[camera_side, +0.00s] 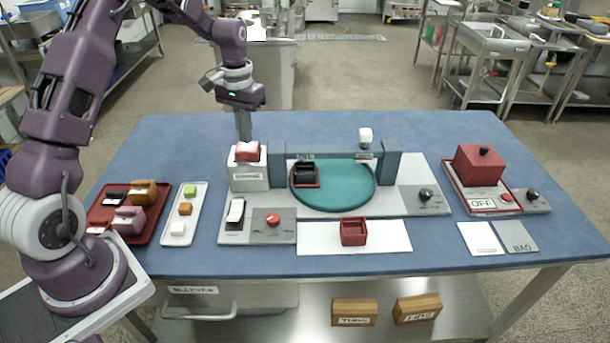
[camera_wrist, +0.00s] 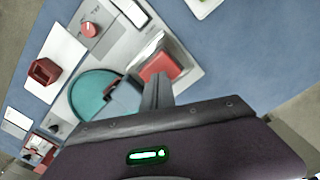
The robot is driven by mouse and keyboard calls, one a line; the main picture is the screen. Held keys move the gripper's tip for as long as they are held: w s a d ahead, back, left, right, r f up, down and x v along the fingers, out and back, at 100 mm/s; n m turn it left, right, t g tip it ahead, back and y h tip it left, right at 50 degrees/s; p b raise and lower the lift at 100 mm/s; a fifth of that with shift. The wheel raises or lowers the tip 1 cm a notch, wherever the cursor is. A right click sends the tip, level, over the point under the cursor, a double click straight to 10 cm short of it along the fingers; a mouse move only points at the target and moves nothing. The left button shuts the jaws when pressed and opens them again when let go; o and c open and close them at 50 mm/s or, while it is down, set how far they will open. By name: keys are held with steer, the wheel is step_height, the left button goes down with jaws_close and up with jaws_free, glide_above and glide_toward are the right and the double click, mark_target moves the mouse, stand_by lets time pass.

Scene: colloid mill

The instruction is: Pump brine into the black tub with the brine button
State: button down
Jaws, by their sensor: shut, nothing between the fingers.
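A black tub (camera_side: 305,172) sits in a red-edged holder at the left of the teal turntable, below the left part of the grey-blue arch. It also shows, partly, in the wrist view (camera_wrist: 122,92). My gripper (camera_side: 244,137) is shut and empty, pointing down close above or behind a white box (camera_side: 249,176) with a red top (camera_side: 247,152). The red top shows just beyond my fingers (camera_wrist: 157,92) in the wrist view; I cannot tell whether they touch it. The labels are too small to tell which control is brine.
A red tub (camera_side: 353,231) stands on a white mat. A black-and-white rocker switch (camera_side: 236,213), a black knob (camera_side: 425,195) and a red box (camera_side: 479,165) beside an OFF sign stand around. A red tray (camera_side: 160,228) and a white tray (camera_side: 170,236) lie left.

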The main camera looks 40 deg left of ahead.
mark_target(247, 147)
steer(key=shift+f, duration=1.8)
stand_by(0.4)
steer(key=shift+r, duration=3.8)
steer(key=shift+f, duration=2)
